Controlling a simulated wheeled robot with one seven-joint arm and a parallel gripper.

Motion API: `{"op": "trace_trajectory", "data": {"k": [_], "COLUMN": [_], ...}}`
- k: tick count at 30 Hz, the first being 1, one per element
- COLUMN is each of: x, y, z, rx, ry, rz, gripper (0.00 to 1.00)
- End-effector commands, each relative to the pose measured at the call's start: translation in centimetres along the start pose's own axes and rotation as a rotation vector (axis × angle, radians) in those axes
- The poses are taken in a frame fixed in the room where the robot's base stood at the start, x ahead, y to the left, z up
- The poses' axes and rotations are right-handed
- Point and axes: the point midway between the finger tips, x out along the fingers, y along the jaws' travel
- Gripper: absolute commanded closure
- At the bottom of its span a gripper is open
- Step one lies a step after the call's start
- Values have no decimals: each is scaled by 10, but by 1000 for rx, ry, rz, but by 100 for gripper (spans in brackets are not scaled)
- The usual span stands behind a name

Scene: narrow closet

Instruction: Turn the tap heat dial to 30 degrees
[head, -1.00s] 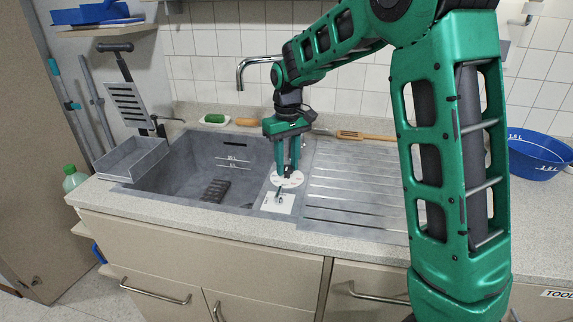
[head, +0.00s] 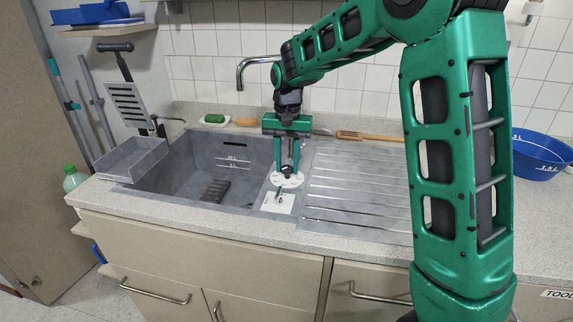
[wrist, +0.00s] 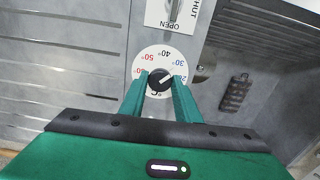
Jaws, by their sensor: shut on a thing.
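The tap heat dial is a white round plate (head: 287,181) with a dark knob in its middle, on the strip between basin and drainboard. In the wrist view the dial plate (wrist: 152,57) carries marks from 20° at the right through 30°, 40° and 50° round to the left. The black knob (wrist: 160,82) has a pale line that points up and right, about between 20° and 30°. My gripper (head: 287,173) points down over the dial, shut on the knob. In the wrist view its green fingers (wrist: 160,84) sit on either side of the knob.
An OPEN/SHUT plate with a small lever (wrist: 172,12) lies close to the dial. The basin (head: 200,165) is left, the ribbed drainboard (head: 355,185) right. The tap spout (head: 240,75) stands behind. A brush (head: 370,136) lies along the back.

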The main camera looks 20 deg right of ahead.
Motion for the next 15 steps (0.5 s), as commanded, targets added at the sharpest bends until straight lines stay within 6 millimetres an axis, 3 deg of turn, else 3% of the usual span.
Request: {"op": "trace_trajectory", "data": {"k": [15], "x": [-3], "y": [-1], "z": [-4], "rx": [38], "ry": [11], "rz": [-7], "gripper": [93]}}
